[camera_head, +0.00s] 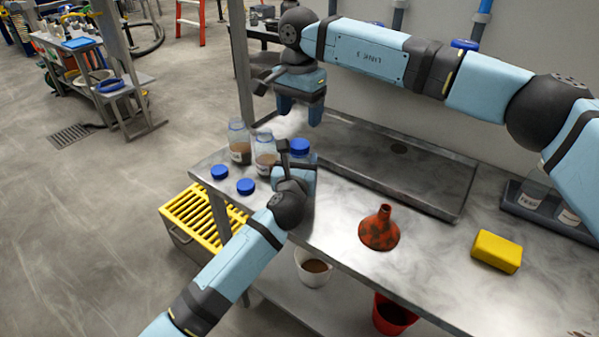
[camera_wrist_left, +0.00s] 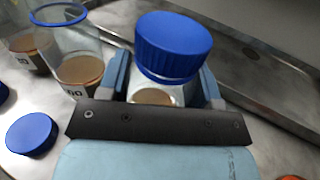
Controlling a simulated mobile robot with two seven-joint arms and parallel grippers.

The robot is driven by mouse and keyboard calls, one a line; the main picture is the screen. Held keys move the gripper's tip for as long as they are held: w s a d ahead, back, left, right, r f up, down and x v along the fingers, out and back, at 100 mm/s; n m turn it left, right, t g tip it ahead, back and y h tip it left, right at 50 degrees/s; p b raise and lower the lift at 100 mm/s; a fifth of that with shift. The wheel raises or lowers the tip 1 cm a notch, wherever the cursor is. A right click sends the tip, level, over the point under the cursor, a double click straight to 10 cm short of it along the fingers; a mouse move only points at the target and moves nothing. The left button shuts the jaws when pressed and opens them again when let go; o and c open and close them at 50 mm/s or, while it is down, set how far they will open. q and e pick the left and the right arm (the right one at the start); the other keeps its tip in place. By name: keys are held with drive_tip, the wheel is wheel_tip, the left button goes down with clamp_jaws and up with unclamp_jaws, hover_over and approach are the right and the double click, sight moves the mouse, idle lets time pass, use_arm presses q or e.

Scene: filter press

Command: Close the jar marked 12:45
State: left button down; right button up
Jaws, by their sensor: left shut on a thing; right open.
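My left gripper (camera_head: 298,168) is shut on a clear jar (camera_wrist_left: 155,95) with brown contents. A blue lid (camera_head: 299,146) sits on top of this jar; in the left wrist view the lid (camera_wrist_left: 173,45) looks slightly tilted over the blue neck. The held jar's label is hidden. Two open jars, one at far left (camera_head: 239,145) and one in the middle (camera_head: 265,155), stand beside it; their labels are only partly readable, and no 12:45 can be made out. My right gripper (camera_head: 300,108) is open and empty above and behind the jars, fingers down.
Two loose blue lids (camera_head: 219,172) (camera_head: 246,186) lie at the table's left edge. A shallow metal tray (camera_head: 400,165) lies behind. An orange funnel (camera_head: 379,230), a yellow sponge (camera_head: 497,251) and a dark rack (camera_head: 520,205) with glassware are to the right.

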sight(299, 143)
wheel_tip(299, 143, down, 8)
drive_tip(key=shift+r, duration=0.1)
idle(0.4)
